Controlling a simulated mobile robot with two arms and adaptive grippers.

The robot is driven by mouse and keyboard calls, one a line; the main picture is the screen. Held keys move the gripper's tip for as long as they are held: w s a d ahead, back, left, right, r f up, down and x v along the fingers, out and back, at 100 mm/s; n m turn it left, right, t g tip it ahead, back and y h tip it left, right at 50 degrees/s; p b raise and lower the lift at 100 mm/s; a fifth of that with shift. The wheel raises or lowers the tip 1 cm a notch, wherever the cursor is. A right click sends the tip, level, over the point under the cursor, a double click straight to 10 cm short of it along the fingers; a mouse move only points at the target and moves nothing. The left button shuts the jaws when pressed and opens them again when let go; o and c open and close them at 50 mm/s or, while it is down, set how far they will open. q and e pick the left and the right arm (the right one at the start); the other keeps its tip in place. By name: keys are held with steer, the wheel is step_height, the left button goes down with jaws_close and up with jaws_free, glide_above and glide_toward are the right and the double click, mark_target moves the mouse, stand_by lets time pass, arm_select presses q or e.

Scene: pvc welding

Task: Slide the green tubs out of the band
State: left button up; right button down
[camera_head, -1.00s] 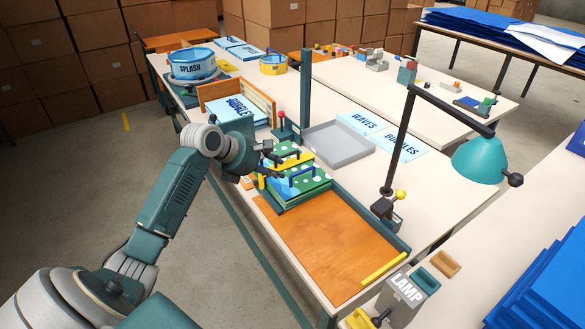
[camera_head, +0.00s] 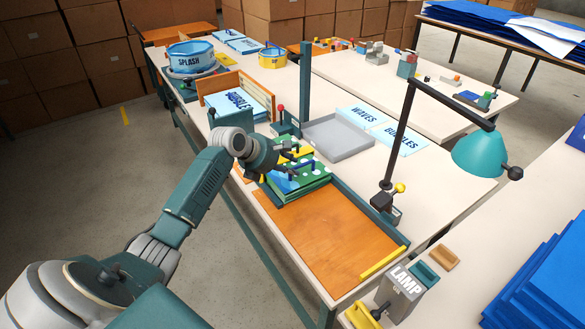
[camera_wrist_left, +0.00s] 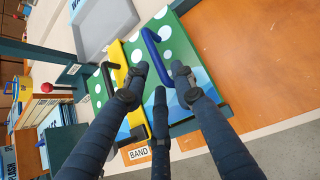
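A green spotted block with a blue lower part (camera_head: 306,180) sits at the far end of the orange board. It also shows in the wrist view (camera_wrist_left: 182,55), carrying a blue arched handle (camera_wrist_left: 155,52). Beside it stands a yellow strip (camera_wrist_left: 120,65) with a black handle, then another green spotted part (camera_wrist_left: 98,92). A BAND label (camera_wrist_left: 138,153) is on the near edge. I cannot make out separate tubs. My left gripper (camera_head: 292,158) is open over the block, its fingers (camera_wrist_left: 160,72) apart around the blue handle's near end. My right gripper is not in view.
The orange board (camera_head: 330,240) is bare, with a yellow bar (camera_head: 384,262) at its near end. A grey tray (camera_head: 338,137) lies behind the block. A dark post (camera_head: 304,75) and a teal lamp (camera_head: 478,153) rise nearby. A wooden rack (camera_head: 262,95) stands left.

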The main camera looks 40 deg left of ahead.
arm_select(q)
steer(key=shift+x, duration=1.3)
jaws_close()
